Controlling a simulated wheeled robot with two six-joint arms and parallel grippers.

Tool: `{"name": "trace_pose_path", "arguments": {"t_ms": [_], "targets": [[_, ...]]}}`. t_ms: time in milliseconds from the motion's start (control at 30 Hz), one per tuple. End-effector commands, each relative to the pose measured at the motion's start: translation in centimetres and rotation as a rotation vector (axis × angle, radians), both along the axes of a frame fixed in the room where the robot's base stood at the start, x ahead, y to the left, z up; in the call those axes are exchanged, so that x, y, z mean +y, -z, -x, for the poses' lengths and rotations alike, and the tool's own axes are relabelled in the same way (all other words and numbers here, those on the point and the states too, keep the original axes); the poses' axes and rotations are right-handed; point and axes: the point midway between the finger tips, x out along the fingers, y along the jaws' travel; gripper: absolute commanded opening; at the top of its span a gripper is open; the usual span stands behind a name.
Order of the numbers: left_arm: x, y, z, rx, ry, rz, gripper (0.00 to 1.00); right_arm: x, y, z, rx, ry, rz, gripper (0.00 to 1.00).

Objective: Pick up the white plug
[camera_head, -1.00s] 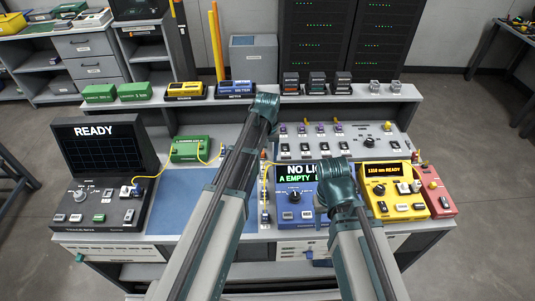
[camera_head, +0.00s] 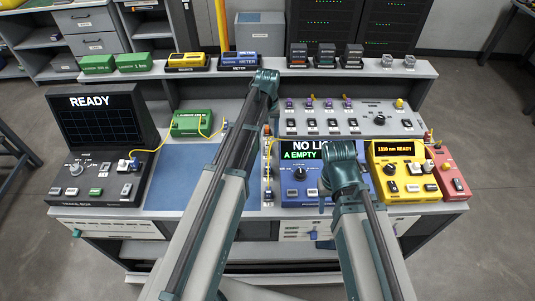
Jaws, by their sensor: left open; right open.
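A small white plug (camera_head: 134,164) appears at the end of a yellow cable, on the sloped panel of the black READY box (camera_head: 72,155) at the left of the bench. It is small, and I cannot tell whether it is seated in a socket. My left arm reaches up the middle of the picture, to the right of that box. My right arm reaches up in front of the blue NO LI... box (camera_head: 296,195). The fingers of both grippers are hidden, and I see neither touching the plug.
The blue mat (camera_head: 180,180) between the black box and my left arm is clear. A green box (camera_head: 192,123) with a yellow cable stands behind it. A yellow box (camera_head: 400,176) and a red box (camera_head: 449,177) stand at the right. Several boxes line the rear shelf.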

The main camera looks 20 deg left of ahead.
Motion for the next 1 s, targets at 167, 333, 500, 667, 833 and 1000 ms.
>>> {"name": "trace_pose_path", "arguments": {"t_ms": [167,333,500,667,833,1000], "targets": [[0.0,1.6,0.0,0.000,0.000,0.000,0.60,0.0,1.6,0.0,0.000,0.000,0.000,0.50],[0.0,1.6,0.0,0.000,0.000,0.000,0.60,0.0,1.6,0.0,0.000,0.000,0.000,0.50],[0.0,2.7,0.0,0.000,0.000,0.000,0.60,0.0,2.7,0.0,0.000,0.000,0.000,0.50],[0.0,4.7,0.0,0.000,0.000,0.000,0.60,0.0,4.7,0.0,0.000,0.000,0.000,0.50],[0.0,6.7,0.0,0.000,0.000,0.000,0.60,0.0,6.7,0.0,0.000,0.000,0.000,0.50],[0.0,7.1,0.0,0.000,0.000,0.000,0.60,0.0,7.1,0.0,0.000,0.000,0.000,0.50]]}}
